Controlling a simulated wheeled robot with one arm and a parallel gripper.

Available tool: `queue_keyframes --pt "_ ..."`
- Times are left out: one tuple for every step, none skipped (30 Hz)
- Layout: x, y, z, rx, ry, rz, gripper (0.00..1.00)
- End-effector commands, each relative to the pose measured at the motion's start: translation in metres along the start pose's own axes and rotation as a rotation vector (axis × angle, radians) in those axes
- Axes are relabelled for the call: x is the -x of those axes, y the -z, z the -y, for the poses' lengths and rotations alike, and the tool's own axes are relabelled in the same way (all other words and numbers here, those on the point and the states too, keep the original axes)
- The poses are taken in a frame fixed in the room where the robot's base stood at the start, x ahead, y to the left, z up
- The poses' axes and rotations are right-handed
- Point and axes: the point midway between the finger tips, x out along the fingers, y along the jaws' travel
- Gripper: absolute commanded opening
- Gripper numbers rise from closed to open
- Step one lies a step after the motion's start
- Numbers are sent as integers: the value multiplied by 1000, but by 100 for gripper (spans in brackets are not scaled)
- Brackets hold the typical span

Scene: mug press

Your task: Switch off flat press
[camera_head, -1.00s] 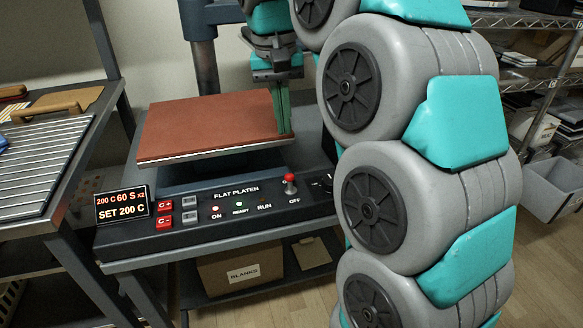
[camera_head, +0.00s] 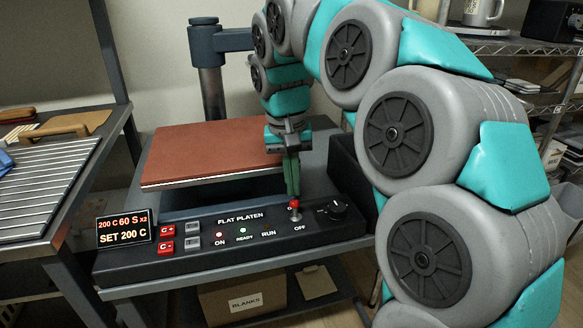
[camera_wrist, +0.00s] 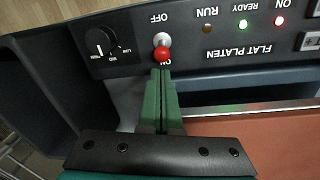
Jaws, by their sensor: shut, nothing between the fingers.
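The flat press has a reddish-brown platen pad (camera_head: 215,152) above a dark control panel (camera_head: 190,255) marked FLAT PLATEN. Its red-tipped toggle switch (camera_head: 295,211) stands above the OFF label, and it also shows in the wrist view (camera_wrist: 162,52). The ON light (camera_head: 219,236) glows red and the READY light (camera_head: 241,231) glows green. The RUN light (camera_wrist: 207,28) looks unlit. My gripper (camera_head: 293,193) is shut and empty, with green fingers pointing down just behind the toggle. In the wrist view the fingertips (camera_wrist: 161,72) are close to the red tip; I cannot tell whether they touch.
A black knob (camera_head: 338,207) sits right of the toggle. A display (camera_head: 124,229) reads SET 200 C, beside red buttons (camera_head: 166,238). A rack table (camera_head: 40,190) stands at left, shelving at right. A BLANKS box (camera_head: 243,297) is below.

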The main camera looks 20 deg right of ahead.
Motion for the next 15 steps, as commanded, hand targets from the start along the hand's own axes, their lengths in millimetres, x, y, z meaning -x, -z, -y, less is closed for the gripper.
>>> queue_keyframes --pt "-4 0 0 0 -1 2 0" --pt "-6 0 0 -1 -1 2 0" --pt "-8 -1 0 -1 0 2 0" --pt "-10 -1 0 -1 0 2 0" --pt "-11 0 0 -1 0 2 0" --pt "-12 0 0 -1 0 2 0" --pt "-13 0 0 -1 0 2 0" --pt "-14 0 0 0 0 1 0" --pt "-14 0 0 0 0 1 0" --pt "-14 0 0 0 0 1 0" --pt "-14 0 0 0 0 1 0" --pt "-14 0 0 0 0 1 0" --pt "-14 0 0 0 0 1 0" --pt "-14 0 0 0 0 1 0" --pt "-14 0 0 0 0 1 0"
